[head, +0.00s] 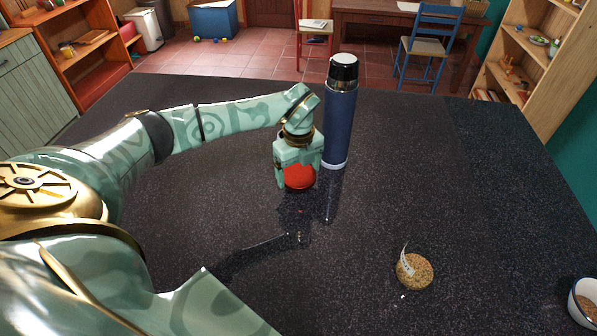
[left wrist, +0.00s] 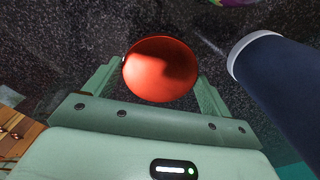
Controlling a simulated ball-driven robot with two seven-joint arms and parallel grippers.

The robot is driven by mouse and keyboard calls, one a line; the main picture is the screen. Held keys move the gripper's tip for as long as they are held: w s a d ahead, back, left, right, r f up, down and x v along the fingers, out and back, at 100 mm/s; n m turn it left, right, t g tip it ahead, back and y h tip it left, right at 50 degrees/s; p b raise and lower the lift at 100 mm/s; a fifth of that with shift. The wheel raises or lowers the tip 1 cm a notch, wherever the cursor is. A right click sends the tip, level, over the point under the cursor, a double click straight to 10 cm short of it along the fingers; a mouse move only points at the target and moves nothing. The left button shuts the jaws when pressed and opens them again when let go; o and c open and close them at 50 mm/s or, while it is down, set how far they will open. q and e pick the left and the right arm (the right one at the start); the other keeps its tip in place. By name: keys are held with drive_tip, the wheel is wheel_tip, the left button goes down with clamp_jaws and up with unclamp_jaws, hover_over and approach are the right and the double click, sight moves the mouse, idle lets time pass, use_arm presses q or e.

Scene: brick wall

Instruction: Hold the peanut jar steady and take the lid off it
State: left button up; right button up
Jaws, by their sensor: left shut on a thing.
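My left gripper (head: 298,168) points down over the dark table and is shut on a round red thing (head: 300,178) that looks like a lid. In the left wrist view the red thing (left wrist: 160,68) sits between the two fingers of my left gripper (left wrist: 160,85). I cannot tell whether it touches the table or whether anything is under it. A round see-through container of tan grains or nuts (head: 416,271), with a white label at its left, stands apart at the front right. It looks like the peanut jar, with no lid seen on it. My right gripper is not in view.
A tall blue flask (head: 340,115) with a black and silver top stands right beside my left gripper; it also shows in the left wrist view (left wrist: 285,85). A white bowl (head: 582,300) is at the right edge. The table's middle and right are mostly clear.

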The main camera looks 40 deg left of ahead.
sight(298, 174)
use_arm(q)
drive_tip(key=shift+w+a+f, duration=0.1)
drive_tip(key=shift+f, duration=0.8)
drive_tip(key=shift+w+a+f, duration=0.1)
drive_tip(key=shift+f, duration=0.8)
drive_tip(key=shift+s, duration=0.1)
drive_tip(key=o, duration=1)
drive_tip(key=shift+f, duration=0.15)
drive_tip(key=shift+c, duration=0.2)
wheel_tip(298, 174, up, 12)
drive_tip(key=p, duration=0.1)
drive_tip(key=shift+r, duration=0.2)
